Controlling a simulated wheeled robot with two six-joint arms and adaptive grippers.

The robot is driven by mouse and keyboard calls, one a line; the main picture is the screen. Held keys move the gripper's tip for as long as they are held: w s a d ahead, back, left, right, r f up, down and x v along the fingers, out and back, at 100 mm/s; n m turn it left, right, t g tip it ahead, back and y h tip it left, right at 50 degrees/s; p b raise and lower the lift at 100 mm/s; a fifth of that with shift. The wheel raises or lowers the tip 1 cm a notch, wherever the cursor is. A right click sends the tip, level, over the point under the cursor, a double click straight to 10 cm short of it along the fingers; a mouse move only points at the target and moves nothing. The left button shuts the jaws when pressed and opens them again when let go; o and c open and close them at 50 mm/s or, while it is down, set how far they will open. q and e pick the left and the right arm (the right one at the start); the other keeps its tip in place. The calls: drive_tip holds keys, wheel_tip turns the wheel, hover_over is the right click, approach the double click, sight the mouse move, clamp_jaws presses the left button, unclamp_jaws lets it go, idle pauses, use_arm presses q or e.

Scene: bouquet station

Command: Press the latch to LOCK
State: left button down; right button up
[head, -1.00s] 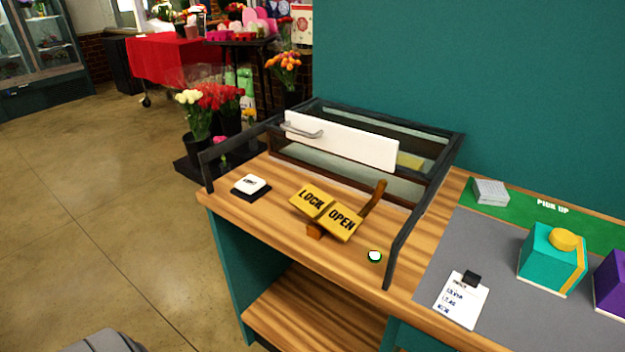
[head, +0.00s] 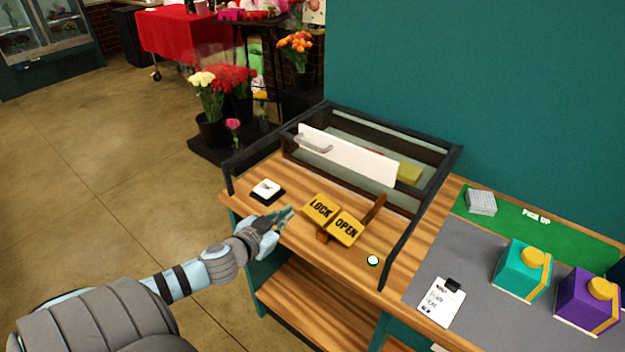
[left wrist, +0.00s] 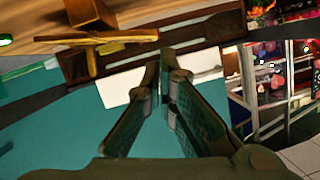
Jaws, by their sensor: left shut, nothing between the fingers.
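The yellow latch has a LOCK plate (head: 320,208) on the left and an OPEN plate (head: 346,229) on the right, set on the wooden counter. A brown lever (head: 375,208) rises at its right end. My left gripper (head: 287,213) is shut and empty, just left of the LOCK plate and apart from it. In the left wrist view the shut fingers (left wrist: 165,60) point toward the counter, with the yellow latch (left wrist: 97,40) to their left. My right gripper does not show.
A glass case with a white front panel (head: 347,155) and dark frame stands behind the latch. A white button (head: 266,188) is at the counter's left. A small round white light (head: 373,260) is at front right. Teal (head: 520,270) and purple (head: 588,298) boxes stand on the right.

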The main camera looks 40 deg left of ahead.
use_arm(q)
drive_tip(key=shift+m+t+h, duration=0.3)
drive_tip(key=shift+t, duration=0.2)
drive_tip(key=r, duration=0.1)
drive_tip(key=d+r, duration=0.1)
drive_tip(key=r, duration=0.1)
drive_tip(key=d+r, duration=0.1)
drive_tip(key=r, duration=0.1)
drive_tip(key=shift+w+d+r, duration=0.1)
drive_tip(key=shift+w, duration=0.3)
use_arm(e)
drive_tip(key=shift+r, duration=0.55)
use_arm(q)
drive_tip(key=shift+w, duration=0.1)
drive_tip(key=b, duration=0.3)
hover_over(312, 207)
drive_tip(key=f, duration=0.2)
drive_tip(key=d+f, duration=0.1)
drive_tip(key=shift+w+f, duration=0.15)
drive_tip(key=shift+w, duration=0.15)
drive_tip(key=shift+s+a+f+b, duration=0.1)
drive_tip(key=shift+a+f+b, duration=0.1)
drive_tip(key=shift+f, duration=0.45)
drive_tip(key=shift+a+f+b, duration=0.2)
drive_tip(key=shift+f, duration=0.4)
drive_tip(key=shift+s+a+f, duration=0.15)
drive_tip(key=shift+f, duration=0.2)
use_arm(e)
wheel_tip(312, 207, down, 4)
